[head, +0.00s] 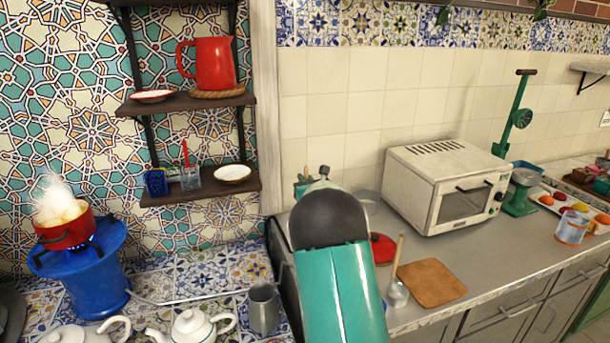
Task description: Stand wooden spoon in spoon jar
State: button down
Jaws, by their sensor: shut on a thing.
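My green arm with its dark rounded joint rises in the lower middle of the head view and blocks what lies behind it. My gripper does not show, so I cannot see what it holds. I cannot make out the wooden spoon for sure. A pale wooden stick (397,252) rises at a slight tilt from a small grey metal vessel (398,294) on the counter; I cannot tell if it is a spoon or a handle. A small green container (302,188) with thin things in it, possibly the spoon jar, is partly hidden behind my arm.
A brown board (431,282) and a red lid (382,248) lie on the grey counter (480,263), by a white toaster oven (445,185). Left are white teapots (192,328), a grey mug (264,308), a steaming red pot (65,228) and a shelf (200,188) with a glass jar (190,179).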

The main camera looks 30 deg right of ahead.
jog(key=shift+f, duration=0.25)
jog(key=c, duration=1.4)
grip_release()
jog(key=v, duration=1.3)
jog(key=shift+s, duration=0.4)
jog(key=shift+s+a+f, duration=0.1)
jog(key=shift+a, duration=0.05)
